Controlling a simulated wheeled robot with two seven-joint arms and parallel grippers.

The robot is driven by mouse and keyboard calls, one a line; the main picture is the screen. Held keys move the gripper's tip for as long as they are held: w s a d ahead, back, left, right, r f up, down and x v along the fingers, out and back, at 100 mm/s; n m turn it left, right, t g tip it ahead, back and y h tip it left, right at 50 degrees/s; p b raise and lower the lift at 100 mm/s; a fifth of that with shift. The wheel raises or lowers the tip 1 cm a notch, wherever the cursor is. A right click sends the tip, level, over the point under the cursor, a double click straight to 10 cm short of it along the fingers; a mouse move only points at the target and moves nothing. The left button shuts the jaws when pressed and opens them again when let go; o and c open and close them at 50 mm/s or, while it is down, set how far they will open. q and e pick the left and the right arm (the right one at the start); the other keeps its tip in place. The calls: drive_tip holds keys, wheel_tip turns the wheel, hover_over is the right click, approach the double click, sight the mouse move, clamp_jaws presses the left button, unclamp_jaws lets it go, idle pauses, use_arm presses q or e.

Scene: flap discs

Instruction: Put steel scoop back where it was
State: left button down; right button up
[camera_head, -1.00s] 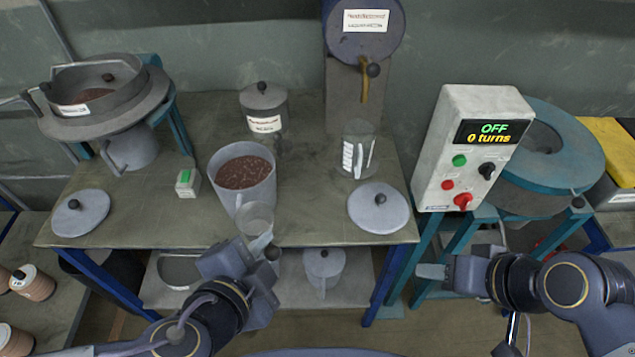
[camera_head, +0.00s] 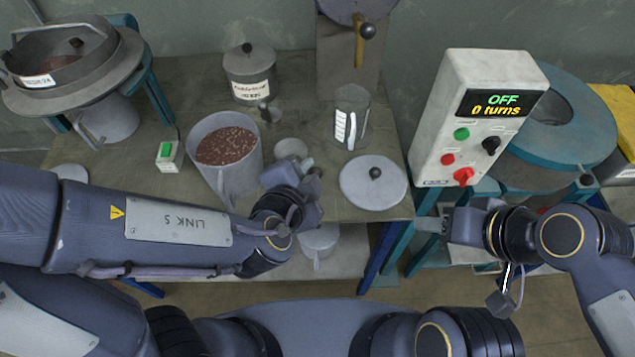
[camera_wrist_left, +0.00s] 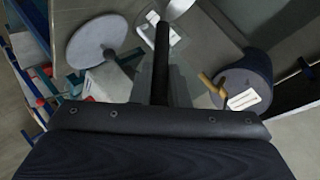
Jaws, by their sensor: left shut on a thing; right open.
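The steel scoop (camera_head: 291,148), a small pale cup, is in the grip of my left gripper (camera_head: 290,172). It is held above the front of the bench, right of the large pot of brown granules (camera_head: 226,147). Its handle is mostly hidden by the gripper. In the left wrist view a dark finger crosses the middle with a pale, see-through shape around it; I cannot tell what that is. My right gripper (camera_head: 432,224) is open and empty, in front of the control box.
A clear marked jug (camera_head: 351,118) and a round lid (camera_head: 374,183) stand right of the scoop. A lidded canister (camera_head: 249,75) is at the back. The control box (camera_head: 478,120) reads OFF, 0 turns. A small green-button switch (camera_head: 169,156) lies left of the pot.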

use_arm(q)
wheel_tip(320, 180, down, 7)
drive_tip(key=w+d, duration=0.1)
drive_tip(key=w, duration=0.1)
drive_tip(key=shift+w+d+r+b, duration=0.2)
drive_tip(key=shift+w+d+b, duration=0.1)
drive_tip(key=shift+d+b, duration=0.15)
drive_tip(key=shift+f, duration=0.1)
drive_tip(key=c, duration=1.4)
unclamp_jaws()
